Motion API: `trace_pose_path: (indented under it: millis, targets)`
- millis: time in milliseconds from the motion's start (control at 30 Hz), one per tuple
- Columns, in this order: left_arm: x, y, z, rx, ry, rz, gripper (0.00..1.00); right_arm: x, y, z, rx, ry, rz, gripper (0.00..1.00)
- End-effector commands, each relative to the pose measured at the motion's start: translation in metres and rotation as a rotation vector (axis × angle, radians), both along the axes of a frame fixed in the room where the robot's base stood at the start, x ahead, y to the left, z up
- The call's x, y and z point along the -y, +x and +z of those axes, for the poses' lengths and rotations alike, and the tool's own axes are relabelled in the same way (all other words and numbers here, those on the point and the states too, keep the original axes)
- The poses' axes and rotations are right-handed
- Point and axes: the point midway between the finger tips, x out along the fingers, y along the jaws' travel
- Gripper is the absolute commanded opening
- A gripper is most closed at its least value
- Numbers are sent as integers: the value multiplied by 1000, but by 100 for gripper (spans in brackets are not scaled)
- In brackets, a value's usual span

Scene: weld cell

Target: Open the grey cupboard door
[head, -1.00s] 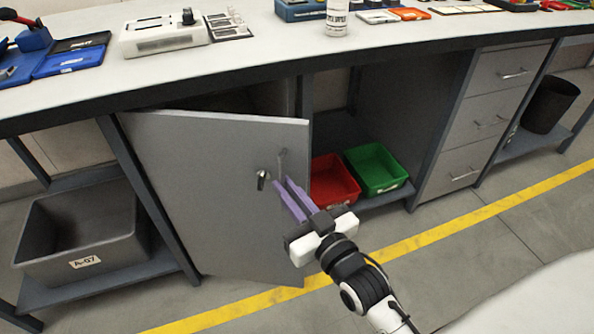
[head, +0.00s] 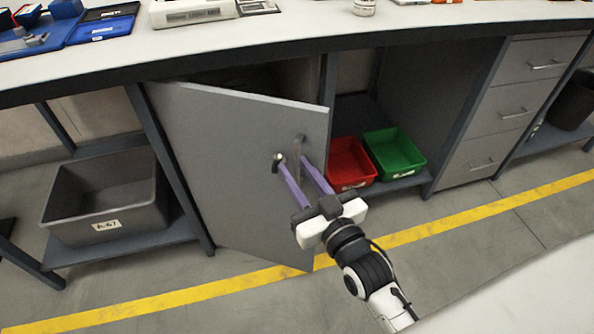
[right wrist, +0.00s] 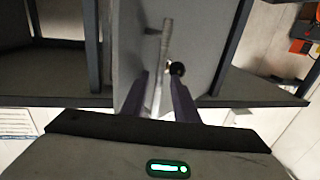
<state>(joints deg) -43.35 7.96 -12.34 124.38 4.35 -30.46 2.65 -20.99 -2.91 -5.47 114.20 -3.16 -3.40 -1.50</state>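The grey cupboard door (head: 225,170) is hinged at its left and stands ajar, its right edge swung out from the bench frame. A slim upright handle (head: 300,146) and a small dark knob (head: 278,162) are on its face. My right gripper (head: 292,163) is at the door front, its two purple fingers spread apart near the handle and knob. In the right wrist view the handle (right wrist: 165,40) and knob (right wrist: 177,69) show beyond and between the open fingers (right wrist: 160,85). I cannot tell whether a finger touches the door. My left gripper is out of view.
Red (head: 350,165) and green (head: 394,155) bins sit on the low shelf right of the door. A grey tub (head: 105,205) stands on the left shelf. Drawers (head: 490,115) are at the right. The worktop (head: 300,35) overhangs the door. The floor in front is clear.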

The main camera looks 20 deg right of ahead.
Motion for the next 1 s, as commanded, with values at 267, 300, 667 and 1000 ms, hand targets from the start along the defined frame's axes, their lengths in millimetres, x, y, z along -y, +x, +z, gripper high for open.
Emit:
trace_pose_path:
  millis: [267,300,667,1000]
  targets:
    - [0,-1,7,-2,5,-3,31,2,-34,0,-6,0,1,27]
    - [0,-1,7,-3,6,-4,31,2,-42,-1,-7,0,2,27]
    - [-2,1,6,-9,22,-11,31,5,-96,0,-2,0,4,27]
    - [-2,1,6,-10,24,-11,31,5,-101,0,1,0,3,27]
